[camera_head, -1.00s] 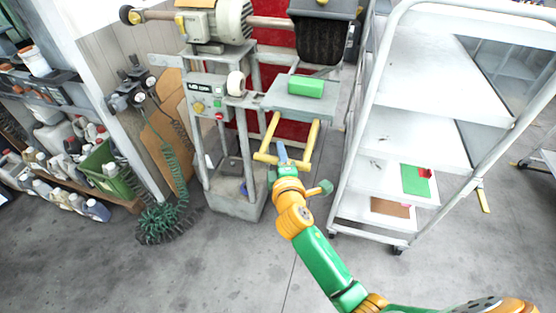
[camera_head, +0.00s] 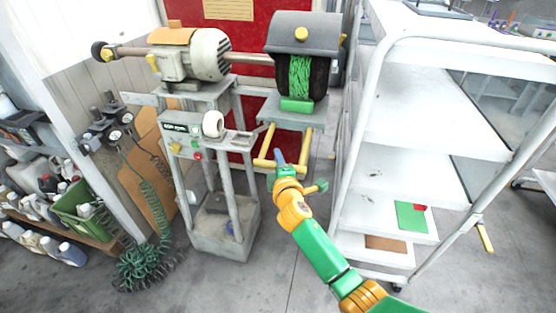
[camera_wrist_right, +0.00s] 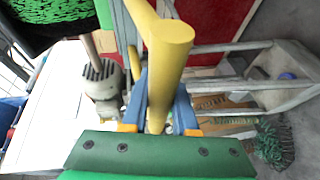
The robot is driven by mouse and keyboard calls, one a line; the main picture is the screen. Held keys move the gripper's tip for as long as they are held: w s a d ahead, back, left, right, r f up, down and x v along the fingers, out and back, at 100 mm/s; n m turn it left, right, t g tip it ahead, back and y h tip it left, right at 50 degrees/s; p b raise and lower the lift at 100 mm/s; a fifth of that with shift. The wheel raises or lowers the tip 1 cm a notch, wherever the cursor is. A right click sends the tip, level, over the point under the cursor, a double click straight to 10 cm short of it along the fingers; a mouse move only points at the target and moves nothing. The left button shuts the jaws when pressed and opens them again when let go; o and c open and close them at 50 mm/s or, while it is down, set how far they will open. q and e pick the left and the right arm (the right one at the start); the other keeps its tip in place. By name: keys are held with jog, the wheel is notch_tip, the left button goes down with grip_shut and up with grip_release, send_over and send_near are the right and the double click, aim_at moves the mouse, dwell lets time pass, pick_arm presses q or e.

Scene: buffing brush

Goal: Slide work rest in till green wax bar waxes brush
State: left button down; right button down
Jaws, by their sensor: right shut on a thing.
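The work rest (camera_head: 265,108) is a grey plate with a yellow U-shaped handle (camera_head: 305,146) at its front. The green wax bar (camera_head: 297,104) lies on it, at the lower edge of the brush (camera_head: 318,80) and seemingly touching it. The brush is dark, with a broad green patch down its front, under a grey hood. My right gripper (camera_head: 279,160) is at the handle's front bar. In the right wrist view its blue fingers (camera_wrist_right: 160,105) are shut around the yellow handle (camera_wrist_right: 168,50). The brush also shows there at upper left (camera_wrist_right: 35,40). My left gripper is not in view.
The buffing machine's motor (camera_head: 205,55) and stand (camera_head: 225,235) are left of the rest. A white shelf cart (camera_head: 420,130) stands close on the right of my arm. A green coiled hose (camera_head: 145,265) and a green crate (camera_head: 85,210) are at left. Floor in front is clear.

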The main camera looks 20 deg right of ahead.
dwell(0.3)
jog(key=c, duration=0.7)
grip_release()
jog(key=shift+p+v, duration=0.3)
jog(key=shift+v, duration=3.25)
